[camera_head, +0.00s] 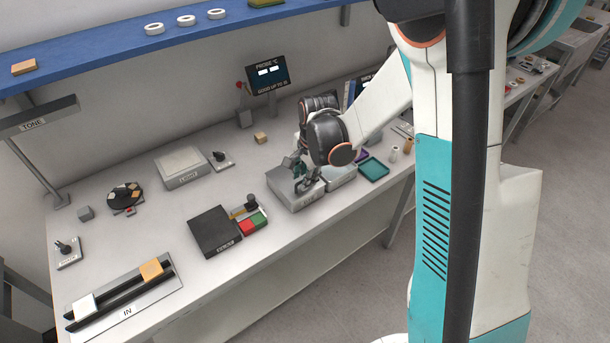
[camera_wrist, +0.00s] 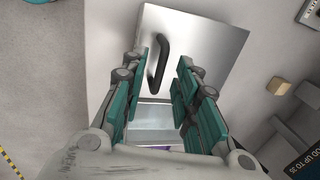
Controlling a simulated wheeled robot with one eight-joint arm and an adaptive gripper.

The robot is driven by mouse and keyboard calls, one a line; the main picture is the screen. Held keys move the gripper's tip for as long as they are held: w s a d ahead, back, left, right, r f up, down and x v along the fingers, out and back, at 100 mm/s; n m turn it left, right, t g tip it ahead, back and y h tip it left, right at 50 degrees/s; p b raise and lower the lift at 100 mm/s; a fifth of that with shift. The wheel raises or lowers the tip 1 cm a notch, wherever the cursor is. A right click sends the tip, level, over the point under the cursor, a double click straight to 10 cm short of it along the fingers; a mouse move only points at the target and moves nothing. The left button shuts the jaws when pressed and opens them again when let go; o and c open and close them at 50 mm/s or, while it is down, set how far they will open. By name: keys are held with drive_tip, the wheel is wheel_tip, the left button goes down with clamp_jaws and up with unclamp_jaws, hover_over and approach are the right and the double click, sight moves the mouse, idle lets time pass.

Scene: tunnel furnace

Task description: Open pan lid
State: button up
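The pan is a metallic box near the table's front edge, with a flat steel lid (camera_head: 283,186) on top. In the wrist view, the lid (camera_wrist: 207,45) lies flat and carries a curved black handle (camera_wrist: 160,66). My gripper (camera_head: 303,182) is over the lid in the head view and hides the handle there. In the wrist view, my gripper (camera_wrist: 163,62) has its teal fingers spread apart. The handle shows in the gap between the fingertips, and neither finger visibly touches it. Whether the fingertips reach down to the handle's height, I cannot tell.
A pale, open-looking box (camera_head: 341,175) stands right beside the pan. A teal tray (camera_head: 373,169) lies further right. A black box (camera_head: 215,231) with red and green pads is to the left. A probe screen (camera_head: 267,73) and a small wooden block (camera_head: 260,138) are behind.

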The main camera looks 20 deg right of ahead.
clamp_jaws()
